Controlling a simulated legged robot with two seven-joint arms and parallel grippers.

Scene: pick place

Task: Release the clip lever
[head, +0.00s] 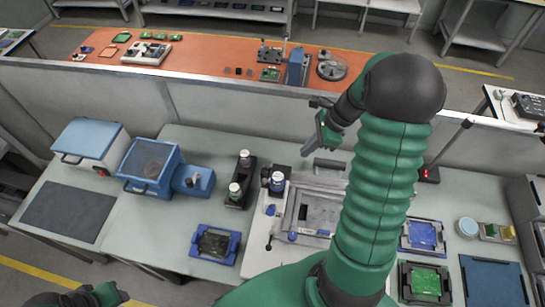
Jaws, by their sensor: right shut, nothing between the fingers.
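A pale grey fixture (255,257) with a recessed dark frame stands on the bench at the centre. Small blue-tipped and dark-tipped lever parts (270,210) show along its left side; I cannot tell which is the clip lever. My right arm hides the fixture's right part. My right gripper (322,133) is shut and empty, above the back of the bench, behind the fixture and apart from it. My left gripper (108,294) shows only partly at the lower left edge, far from the fixture; its fingers are not clear.
A black stand with bottles (241,182) and a blue machine (150,168) are left of the fixture. A blue-framed tray (214,244) lies in front. Green (425,282) and blue (422,236) board trays lie right. A low partition (225,101) runs behind the bench.

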